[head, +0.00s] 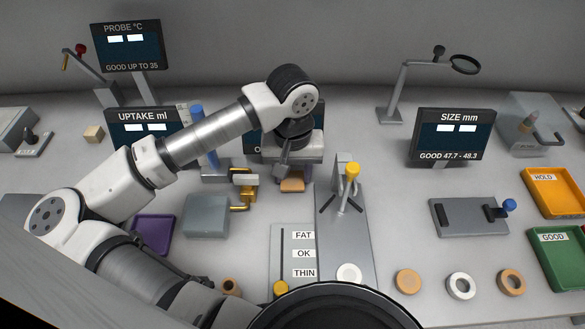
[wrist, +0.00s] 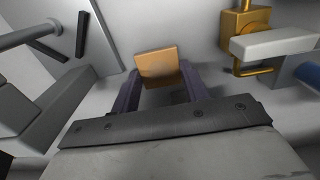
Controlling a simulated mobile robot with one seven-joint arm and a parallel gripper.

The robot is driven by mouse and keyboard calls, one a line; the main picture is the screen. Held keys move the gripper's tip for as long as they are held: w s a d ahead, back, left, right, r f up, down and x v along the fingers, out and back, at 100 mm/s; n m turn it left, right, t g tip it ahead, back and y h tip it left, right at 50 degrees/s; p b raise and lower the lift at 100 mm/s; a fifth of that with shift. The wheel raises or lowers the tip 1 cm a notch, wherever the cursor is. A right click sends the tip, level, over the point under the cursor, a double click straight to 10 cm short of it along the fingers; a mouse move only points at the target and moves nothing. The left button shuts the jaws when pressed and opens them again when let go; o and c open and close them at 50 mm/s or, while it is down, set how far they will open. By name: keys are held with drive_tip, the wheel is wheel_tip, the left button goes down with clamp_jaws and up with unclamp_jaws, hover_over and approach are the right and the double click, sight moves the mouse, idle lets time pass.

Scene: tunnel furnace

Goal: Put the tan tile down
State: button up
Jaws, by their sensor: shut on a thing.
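The tan tile (head: 292,185) shows in the head view just below my gripper (head: 291,172). In the wrist view the tan tile (wrist: 157,64) sits between the two dark fingertips of my gripper (wrist: 159,84), which is shut on it. The tile's face is tilted towards the wrist camera. The table surface lies beneath it; I cannot tell whether the tile touches it. My gripper body hides part of the tile's upper edge in the head view.
A grey plate with a yellow-knobbed lever (head: 352,170) stands close on the right. A brass clamp fixture (head: 244,187) stands close on the left, beside a grey-blue block (head: 206,215) and a purple tray (head: 154,234). Green (head: 556,232) and orange (head: 553,171) trays are far right.

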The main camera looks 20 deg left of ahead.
drive_tip(key=shift+f+b, duration=0.25)
drive_tip(key=shift+b, duration=0.1)
drive_tip(key=o, duration=0.7)
drive_tip(key=shift+r, duration=0.15)
